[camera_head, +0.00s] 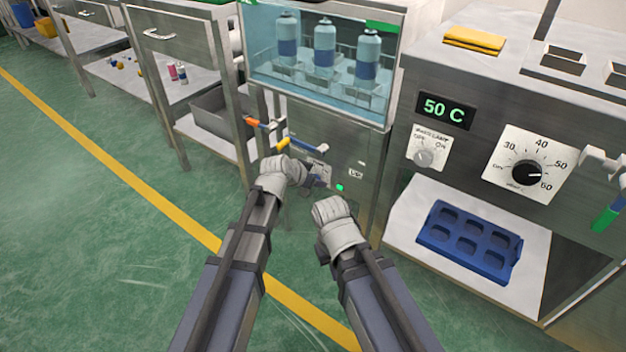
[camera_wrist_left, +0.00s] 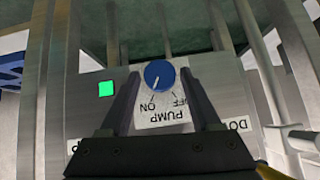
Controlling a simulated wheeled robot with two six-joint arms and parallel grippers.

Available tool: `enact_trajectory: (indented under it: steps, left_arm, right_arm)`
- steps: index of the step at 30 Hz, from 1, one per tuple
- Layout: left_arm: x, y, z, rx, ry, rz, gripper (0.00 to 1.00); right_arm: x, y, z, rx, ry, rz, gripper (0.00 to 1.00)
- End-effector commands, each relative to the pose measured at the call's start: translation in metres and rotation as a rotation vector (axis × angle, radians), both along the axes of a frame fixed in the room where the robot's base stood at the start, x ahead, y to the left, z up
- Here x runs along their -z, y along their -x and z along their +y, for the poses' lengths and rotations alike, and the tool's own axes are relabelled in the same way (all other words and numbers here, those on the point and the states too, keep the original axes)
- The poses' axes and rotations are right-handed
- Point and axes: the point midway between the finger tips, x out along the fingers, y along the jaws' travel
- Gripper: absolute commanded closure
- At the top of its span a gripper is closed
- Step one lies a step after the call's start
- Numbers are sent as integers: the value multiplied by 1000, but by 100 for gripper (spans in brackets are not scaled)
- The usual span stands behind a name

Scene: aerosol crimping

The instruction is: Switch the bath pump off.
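The pump knob (camera_wrist_left: 159,74) is a round blue dial on a pale PUMP plate (camera_wrist_left: 165,117), seen upside down in the left wrist view. Its white pointer line points toward ON. A green lamp (camera_wrist_left: 106,89) beside the plate is lit; it also shows in the head view (camera_head: 340,187). My left gripper (camera_wrist_left: 159,72) is open, one finger on each side of the knob with gaps visible. In the head view my left gripper (camera_head: 318,180) is at the panel below the bath and hides the knob. My right gripper (camera_head: 330,207) is near the panel, its fingers hidden.
The glass bath (camera_head: 320,55) with several blue cans is above the panel. Coloured valve handles (camera_head: 283,143) stick out just above my left gripper. To the right stands a bench with a 50 C display (camera_head: 446,111), dials and a blue tray (camera_head: 470,240). The green floor at left is clear.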

Motion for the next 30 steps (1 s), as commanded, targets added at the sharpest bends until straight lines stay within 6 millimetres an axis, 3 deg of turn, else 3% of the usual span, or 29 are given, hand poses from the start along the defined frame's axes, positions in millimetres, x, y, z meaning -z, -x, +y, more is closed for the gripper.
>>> enact_trajectory:
  steps: [2, 16, 30]
  left_arm:
    - [0, 0, 0, 0, 0, 0, 46]
    - [0, 0, 0, 1, 1, 0, 99]
    - [2, -2, 2, -1, 70, 51, 100]
  right_arm:
    - [0, 0, 0, 0, 0, 0, 100]
    - [0, 0, 0, 0, 0, 0, 100]
    - [1, 0, 0, 0, 0, 0, 100]
